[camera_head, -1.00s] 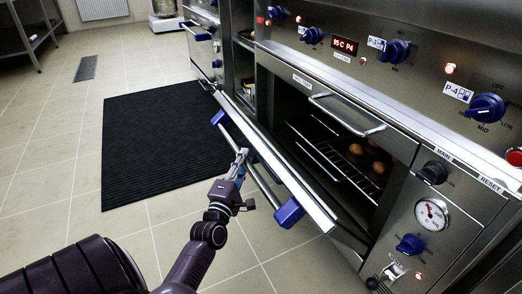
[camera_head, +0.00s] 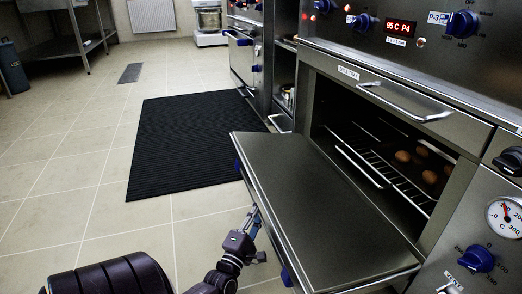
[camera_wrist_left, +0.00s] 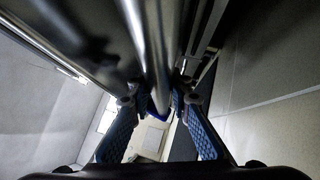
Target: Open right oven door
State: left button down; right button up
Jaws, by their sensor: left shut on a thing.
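The right oven door (camera_head: 320,208) is hinged far down and lies close to level, its inner steel face up. The oven interior (camera_head: 385,150) is exposed, with a wire rack and several round brown items. My left gripper (camera_head: 251,217) is at the door's outer edge, shut on the door's handle. In the left wrist view the handle bar (camera_wrist_left: 152,55) runs between the two blue-padded fingers (camera_wrist_left: 157,105). In the head view the door panel hides most of the bar; a blue handle end (camera_head: 286,277) shows at its near side. My right gripper is out of view.
A drawer with a bar handle (camera_head: 405,103) sits above the opening. Knobs and a dial (camera_head: 506,217) are at the right. Another oven (camera_head: 243,57) stands farther along. A black mat (camera_head: 190,142) lies on the tiled floor; the floor left of the door is clear.

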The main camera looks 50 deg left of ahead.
pick_arm(q)
jog(key=shift+f, duration=0.2)
dwell(0.3)
jog(key=c, duration=1.7)
grip_release()
jog(key=shift+c, duration=0.2)
jog(key=v, duration=1.2)
jog(key=shift+f, duration=0.15)
